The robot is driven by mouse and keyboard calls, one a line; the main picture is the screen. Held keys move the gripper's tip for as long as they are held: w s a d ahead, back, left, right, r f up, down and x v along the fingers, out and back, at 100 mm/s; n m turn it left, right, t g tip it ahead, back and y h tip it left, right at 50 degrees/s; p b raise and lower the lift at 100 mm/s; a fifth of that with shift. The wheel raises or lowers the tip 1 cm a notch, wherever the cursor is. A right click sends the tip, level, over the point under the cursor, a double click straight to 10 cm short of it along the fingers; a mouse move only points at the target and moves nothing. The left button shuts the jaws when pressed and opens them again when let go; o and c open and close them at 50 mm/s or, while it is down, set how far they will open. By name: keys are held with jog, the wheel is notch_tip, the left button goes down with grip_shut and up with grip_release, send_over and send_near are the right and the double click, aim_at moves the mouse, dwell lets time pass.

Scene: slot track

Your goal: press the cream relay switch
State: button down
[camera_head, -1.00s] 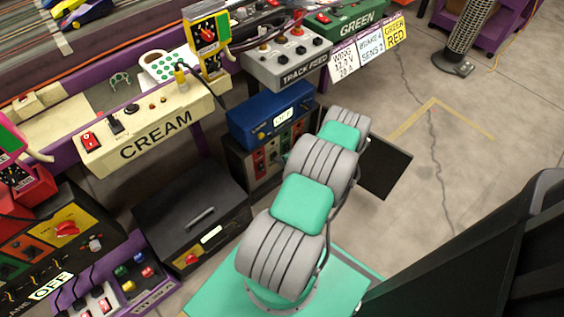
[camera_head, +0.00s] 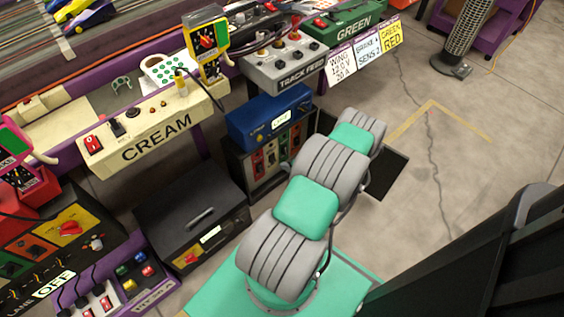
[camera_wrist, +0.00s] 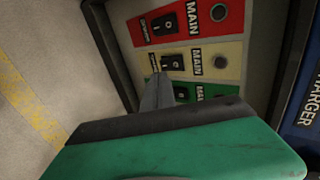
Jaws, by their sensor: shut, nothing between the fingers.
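The cream relay switch (camera_wrist: 172,63) is a black rocker on a cream panel labelled MAIN, in the wrist view. It sits between a red panel with its own rocker (camera_wrist: 165,25) and a green panel (camera_wrist: 216,89), partly hidden. My gripper (camera_wrist: 159,80) is shut and empty. Its grey fingertips overlap the lower left edge of the cream switch in the picture; I cannot tell whether they touch it. In the head view the dark relay cabinet (camera_head: 241,167) stands under the blue charger box, and my arm hides my gripper.
The blue charger (camera_head: 262,112) sits on top of the cabinet and borders the panels at right in the wrist view (camera_wrist: 306,110). A black box (camera_head: 180,215) stands left of the cabinet. The cream-labelled console (camera_head: 115,152) is above it. Open floor (camera_head: 445,110) lies at right.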

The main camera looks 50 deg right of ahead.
jog(key=p+v, duration=0.2)
jog(key=v, duration=0.7)
jog(key=shift+w+r, duration=0.25)
jog(key=shift+w, duration=0.05)
jog(key=shift+f, duration=0.1)
